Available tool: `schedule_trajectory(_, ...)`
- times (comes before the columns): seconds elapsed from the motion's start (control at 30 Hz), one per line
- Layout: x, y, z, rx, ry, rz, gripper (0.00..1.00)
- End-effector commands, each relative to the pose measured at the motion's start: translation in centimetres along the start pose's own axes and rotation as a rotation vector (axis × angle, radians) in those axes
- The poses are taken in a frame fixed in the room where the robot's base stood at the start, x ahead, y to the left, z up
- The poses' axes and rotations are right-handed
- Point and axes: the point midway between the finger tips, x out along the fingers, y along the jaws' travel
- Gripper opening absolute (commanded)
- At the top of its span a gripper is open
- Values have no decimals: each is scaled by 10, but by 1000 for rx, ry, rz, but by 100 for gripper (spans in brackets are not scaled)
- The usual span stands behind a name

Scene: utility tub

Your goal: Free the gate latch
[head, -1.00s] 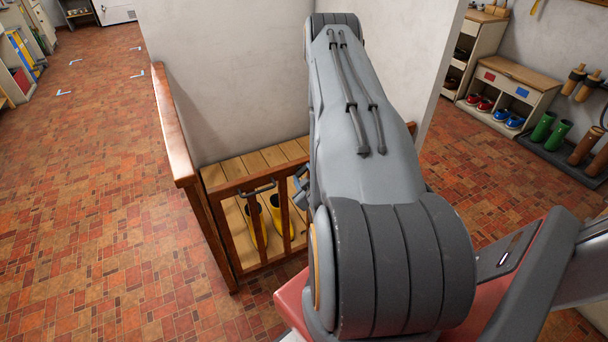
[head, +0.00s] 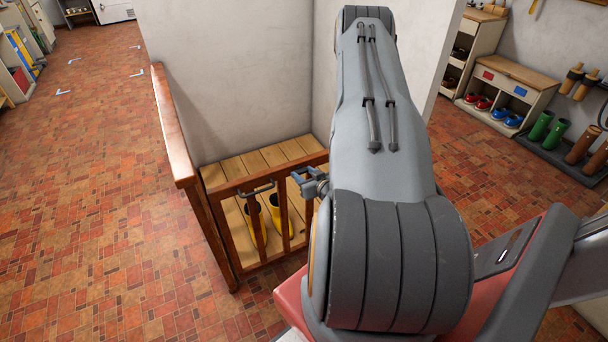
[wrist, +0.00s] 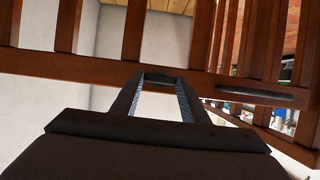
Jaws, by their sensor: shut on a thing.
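The low brown wooden gate (head: 262,222) stands closed across a small planked bay in the head view. A dark bar handle (head: 257,188) sits on its top rail, and a dark bar also shows on the rail in the wrist view (wrist: 262,94). My gripper (head: 312,183) is at the right part of the top rail, partly hidden by my arm. In the wrist view my gripper (wrist: 160,76) has its fingers against the rail, shut on a small part that they mostly hide. It appears to be the gate latch, but its shape is unclear.
Yellow boots (head: 276,215) stand behind the gate on the wooden planks (head: 250,160). A wooden railing (head: 172,125) runs along the left, and pale walls (head: 235,75) enclose the back. The tiled floor (head: 90,210) on the left is clear.

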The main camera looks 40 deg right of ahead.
Motion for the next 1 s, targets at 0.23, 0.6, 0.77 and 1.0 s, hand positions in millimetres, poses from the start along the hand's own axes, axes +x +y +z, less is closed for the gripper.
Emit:
schedule_trajectory(0.23,0,-1,0,11,-1,-6,18)
schedule_trajectory(0.6,0,-1,0,10,-1,-6,59)
schedule_trajectory(0.77,0,0,0,10,0,-5,59)
schedule_trajectory(1.0,-13,1,1,11,-2,-2,59)
